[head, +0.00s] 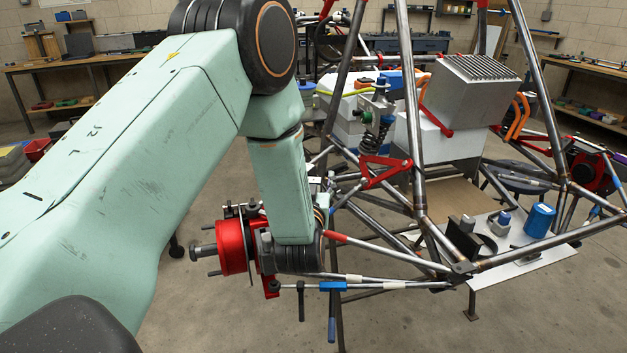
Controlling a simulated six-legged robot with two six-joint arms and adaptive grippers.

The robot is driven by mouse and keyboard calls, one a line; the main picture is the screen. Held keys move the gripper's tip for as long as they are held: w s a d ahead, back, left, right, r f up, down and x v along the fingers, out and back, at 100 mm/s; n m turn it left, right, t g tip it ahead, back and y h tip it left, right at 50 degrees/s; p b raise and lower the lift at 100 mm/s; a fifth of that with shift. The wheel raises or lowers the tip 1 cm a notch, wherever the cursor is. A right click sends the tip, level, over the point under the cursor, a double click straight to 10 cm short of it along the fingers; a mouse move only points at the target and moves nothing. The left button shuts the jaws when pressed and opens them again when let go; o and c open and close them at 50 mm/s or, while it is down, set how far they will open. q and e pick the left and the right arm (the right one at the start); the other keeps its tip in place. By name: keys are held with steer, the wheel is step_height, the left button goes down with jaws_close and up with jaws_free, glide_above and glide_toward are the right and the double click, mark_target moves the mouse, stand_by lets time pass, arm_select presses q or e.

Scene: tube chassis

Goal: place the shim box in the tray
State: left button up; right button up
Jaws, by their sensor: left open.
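My left arm crosses the left of the head view and bends down to a dark wrist beside the chassis. My left gripper (318,200) is mostly hidden behind the wrist; only small parts show at its right edge, near the suspension tubes. It is open, and I see nothing held in it. A light, flat tray-like plate (530,258) lies at the right, inside the frame's lower tubes. On it are a blue cylinder (540,220), a small blue-topped part (503,221) and dark bracket pieces (464,237). I cannot pick out the shim box with certainty. My right gripper is out of view.
The steel tube chassis (412,120) fills the right, with slanted tubes around the plate. A red hub (234,247) stands beside my left wrist. A finned grey block (470,92) sits higher up. Benches line the walls; open floor shows at the lower right.

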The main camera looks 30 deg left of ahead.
arm_select(q)
steer(key=shift+s+r, duration=0.1)
steer(key=shift+r, duration=0.15)
steer(key=v, duration=1.2)
steer(key=shift+p, duration=0.45)
